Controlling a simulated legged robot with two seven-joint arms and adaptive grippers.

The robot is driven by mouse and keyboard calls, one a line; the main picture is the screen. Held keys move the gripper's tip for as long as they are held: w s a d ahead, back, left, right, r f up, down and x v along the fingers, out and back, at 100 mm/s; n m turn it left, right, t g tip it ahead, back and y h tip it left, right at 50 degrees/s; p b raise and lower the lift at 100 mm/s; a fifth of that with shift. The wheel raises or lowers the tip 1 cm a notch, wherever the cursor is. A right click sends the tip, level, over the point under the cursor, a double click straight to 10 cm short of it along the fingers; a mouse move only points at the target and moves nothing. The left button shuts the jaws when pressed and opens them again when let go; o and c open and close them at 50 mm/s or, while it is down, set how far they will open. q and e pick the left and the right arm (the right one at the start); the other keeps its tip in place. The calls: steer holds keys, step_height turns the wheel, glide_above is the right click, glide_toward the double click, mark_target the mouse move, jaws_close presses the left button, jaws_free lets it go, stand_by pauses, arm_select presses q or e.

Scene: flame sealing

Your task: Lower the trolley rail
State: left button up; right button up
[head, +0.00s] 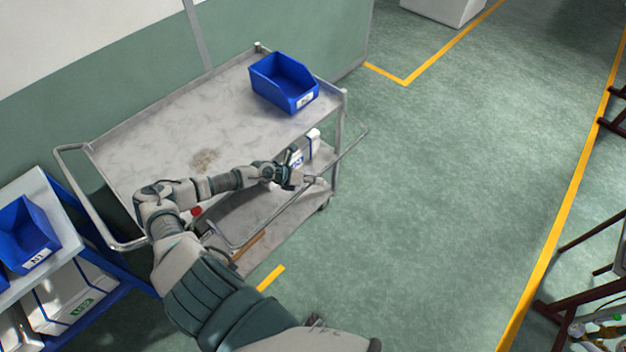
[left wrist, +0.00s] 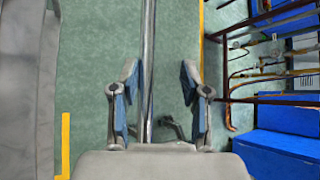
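The grey metal trolley (head: 150,130) stands against the wall in the head view. Its thin metal rail (head: 352,146) runs along the near long side, below the top shelf edge. In the left wrist view the rail (left wrist: 149,50) runs top to bottom between the fingers, nearer the left finger. My left gripper (head: 316,182) is at the rail's right half, beside the lower shelf. Its fingers (left wrist: 160,75) are apart, and I see no clear grip on the rail. My left forearm hides part of the trolley and rail. My right gripper is out of view.
A blue bin (head: 284,85) sits on the trolley's top shelf. A white bottle-like item (head: 304,148) stands below, close to my left gripper. Another rack with blue bins (head: 22,232) is at the left.

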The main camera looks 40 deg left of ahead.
arm_select(q)
steer(key=shift+a, duration=0.4)
steer(key=v, duration=0.7)
steer(key=shift+a, duration=0.15)
steer(key=shift+s, duration=0.1)
